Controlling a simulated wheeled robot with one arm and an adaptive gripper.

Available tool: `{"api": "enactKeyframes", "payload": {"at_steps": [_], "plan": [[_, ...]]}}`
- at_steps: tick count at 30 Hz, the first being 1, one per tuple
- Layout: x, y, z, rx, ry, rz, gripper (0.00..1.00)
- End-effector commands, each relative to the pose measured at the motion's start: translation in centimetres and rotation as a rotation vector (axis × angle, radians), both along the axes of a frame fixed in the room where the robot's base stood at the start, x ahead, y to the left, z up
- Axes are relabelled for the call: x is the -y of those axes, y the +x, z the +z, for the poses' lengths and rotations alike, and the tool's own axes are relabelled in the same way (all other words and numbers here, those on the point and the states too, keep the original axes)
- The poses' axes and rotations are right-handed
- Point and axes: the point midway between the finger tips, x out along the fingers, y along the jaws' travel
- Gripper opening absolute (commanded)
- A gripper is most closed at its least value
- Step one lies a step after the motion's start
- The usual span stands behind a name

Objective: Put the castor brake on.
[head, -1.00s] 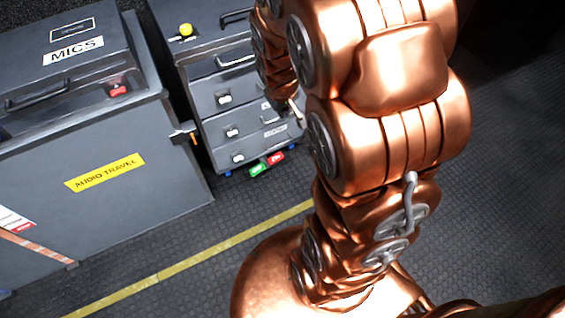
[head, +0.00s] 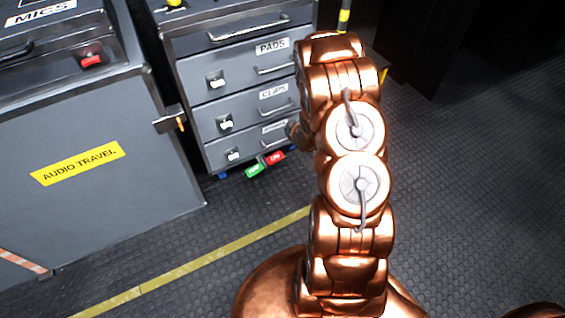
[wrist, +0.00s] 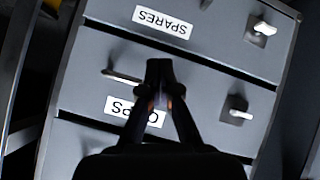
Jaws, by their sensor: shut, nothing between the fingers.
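A green pedal (head: 254,170) and a red pedal (head: 275,158) stick out side by side at the foot of the grey drawer cabinet (head: 243,90), low above the floor. I cannot read their lettering or tell which is pressed. In the wrist view my gripper (wrist: 160,72) is shut and empty, in front of drawer faces labelled SPARES (wrist: 162,21) and CLIPS (wrist: 134,112). Neither pedal shows in the wrist view. In the head view my arm hides most of the gripper, close to the cabinet's lower right.
A grey case marked AUDIO TRAVEL (head: 78,163) stands to the left, with a latch (head: 170,119) jutting from its corner. Drawer handles and white latches (head: 216,82) project from the cabinet. Black floor with a yellow line (head: 230,247) is clear in front.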

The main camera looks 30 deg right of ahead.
Motion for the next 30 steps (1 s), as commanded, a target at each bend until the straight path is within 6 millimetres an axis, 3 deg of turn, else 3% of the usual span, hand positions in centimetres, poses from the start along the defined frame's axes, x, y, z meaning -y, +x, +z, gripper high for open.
{"api": "enactKeyframes", "payload": {"at_steps": [1, 3, 9, 15, 21, 30], "plan": [[0.1, -0.3, -3.2, 0.021, 0.009, 0.004, 0.0], [0.2, -0.2, -5.5, 0.068, 0.015, 0.014, 0.0], [0.1, -0.5, -11.6, 0.214, 0.038, 0.025, 0.0], [-0.4, -1.4, -16.2, 0.354, 0.062, 0.013, 0.0], [-0.8, -2.1, -18.0, 0.443, 0.076, -0.004, 0.0], [-0.8, -2.2, -18.0, 0.469, 0.077, -0.007, 0.0]]}}
